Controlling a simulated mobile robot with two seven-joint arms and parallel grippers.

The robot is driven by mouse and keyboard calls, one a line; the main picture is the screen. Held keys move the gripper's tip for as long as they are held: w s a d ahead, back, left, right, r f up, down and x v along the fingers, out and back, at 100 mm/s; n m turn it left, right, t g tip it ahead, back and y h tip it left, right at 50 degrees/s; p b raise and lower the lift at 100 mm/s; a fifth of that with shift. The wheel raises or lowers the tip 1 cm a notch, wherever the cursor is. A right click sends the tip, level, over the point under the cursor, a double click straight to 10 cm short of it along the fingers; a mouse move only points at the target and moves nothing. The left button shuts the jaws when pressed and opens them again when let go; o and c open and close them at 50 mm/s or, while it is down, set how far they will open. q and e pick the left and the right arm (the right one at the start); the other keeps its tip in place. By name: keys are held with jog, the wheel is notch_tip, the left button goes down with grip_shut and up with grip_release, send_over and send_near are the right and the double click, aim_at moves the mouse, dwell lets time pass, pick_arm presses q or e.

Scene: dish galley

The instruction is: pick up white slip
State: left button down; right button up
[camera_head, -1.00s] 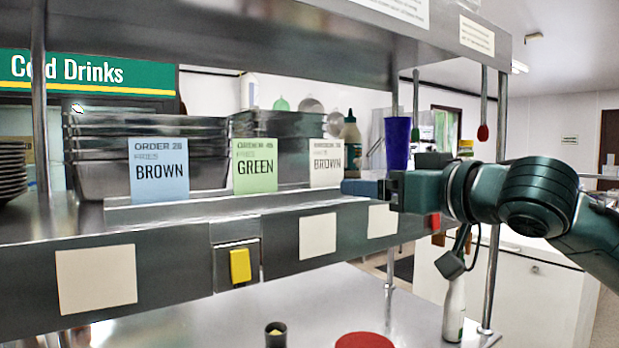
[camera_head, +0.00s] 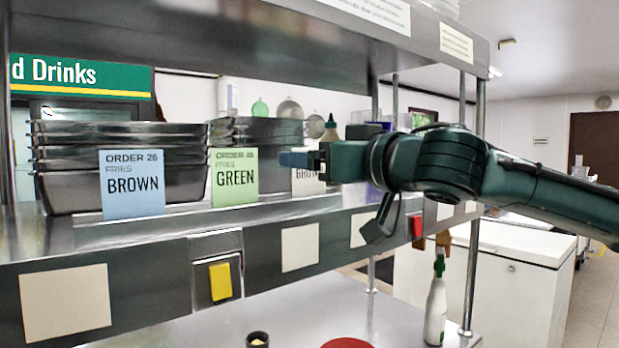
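The white slip (camera_head: 306,183) stands upright in the rail on the metal shelf, to the right of the blue and green slips. Its printed word "BROWN" is partly covered. My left gripper is not in view.
A blue slip (camera_head: 133,184) and a green slip (camera_head: 235,177) stand in the same rail. Metal pans (camera_head: 120,160) are stacked behind. An upper shelf (camera_head: 270,45) hangs overhead. A spray bottle (camera_head: 436,305) and a red round item (camera_head: 347,343) are below.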

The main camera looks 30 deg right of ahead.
jog(key=w, duration=0.4)
jog(key=shift+w+a+f+p, duration=0.15)
jog(key=shift+w+a+p, duration=0.15)
jog(key=shift+w, duration=0.1)
jog(key=c, duration=1.1)
